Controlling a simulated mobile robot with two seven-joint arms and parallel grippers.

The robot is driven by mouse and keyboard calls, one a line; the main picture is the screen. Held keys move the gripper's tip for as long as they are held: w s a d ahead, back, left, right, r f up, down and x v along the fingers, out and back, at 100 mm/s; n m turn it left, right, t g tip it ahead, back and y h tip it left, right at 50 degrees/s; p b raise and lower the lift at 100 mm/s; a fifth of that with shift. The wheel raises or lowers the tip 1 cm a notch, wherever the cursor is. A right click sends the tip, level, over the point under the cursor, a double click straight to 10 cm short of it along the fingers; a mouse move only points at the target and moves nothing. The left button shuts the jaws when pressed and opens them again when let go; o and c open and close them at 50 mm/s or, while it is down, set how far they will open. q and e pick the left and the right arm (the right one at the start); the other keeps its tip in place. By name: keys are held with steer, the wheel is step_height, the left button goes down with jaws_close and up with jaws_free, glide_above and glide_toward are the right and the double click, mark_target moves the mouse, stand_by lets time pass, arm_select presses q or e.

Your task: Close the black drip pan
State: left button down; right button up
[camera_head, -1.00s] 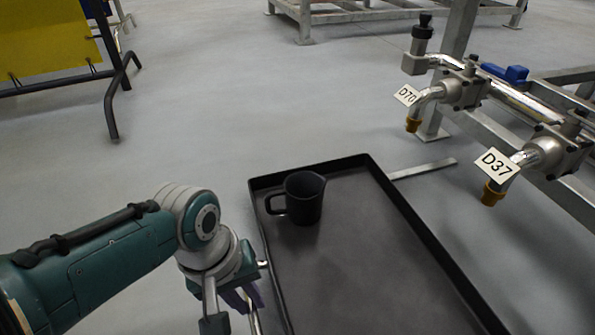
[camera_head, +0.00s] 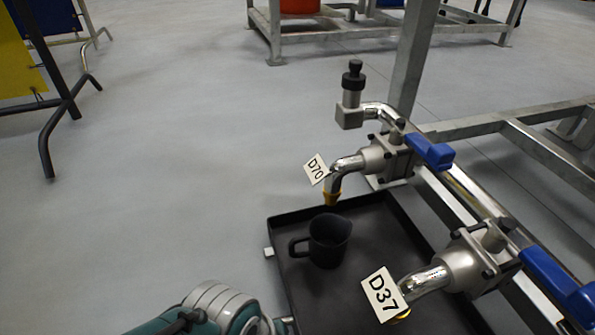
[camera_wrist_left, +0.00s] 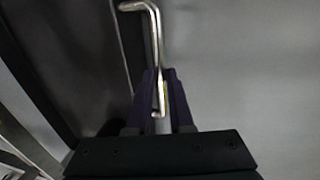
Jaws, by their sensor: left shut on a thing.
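The black drip pan (camera_head: 376,232) is a shallow rectangular tray, partly beneath the drain spouts. Its near end is cut off by the bottom of the head view. A black mug (camera_head: 328,240) stands upright in it, handle to the left, near the pan's far left corner. The left wrist view shows a bent metal handle (camera_wrist_left: 156,38) beside the dark pan (camera_wrist_left: 75,55). My left gripper (camera_wrist_left: 160,90) is shut on this handle. In the head view only my left wrist shows at the bottom; its fingertips are out of sight. My right gripper is not in view.
Spout D70 (camera_head: 345,166) hangs just beyond the mug, and spout D37 (camera_head: 425,284) overhangs the pan's near part. Blue valve handles (camera_head: 430,150) and a steel frame (camera_head: 480,128) stand on the right. The floor on the left is clear up to a dark stand (camera_head: 62,110).

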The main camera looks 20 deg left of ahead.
arm_select(q)
steer(key=shift+w+d+r, duration=0.1)
steer(key=shift+w+r, duration=0.05)
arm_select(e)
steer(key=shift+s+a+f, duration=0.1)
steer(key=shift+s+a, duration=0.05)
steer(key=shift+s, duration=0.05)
arm_select(q)
steer(key=c, duration=1.1)
jaws_free()
steer(key=o, duration=0.3)
steer(key=shift+w+d, duration=0.1)
steer(key=shift+d, duration=0.05)
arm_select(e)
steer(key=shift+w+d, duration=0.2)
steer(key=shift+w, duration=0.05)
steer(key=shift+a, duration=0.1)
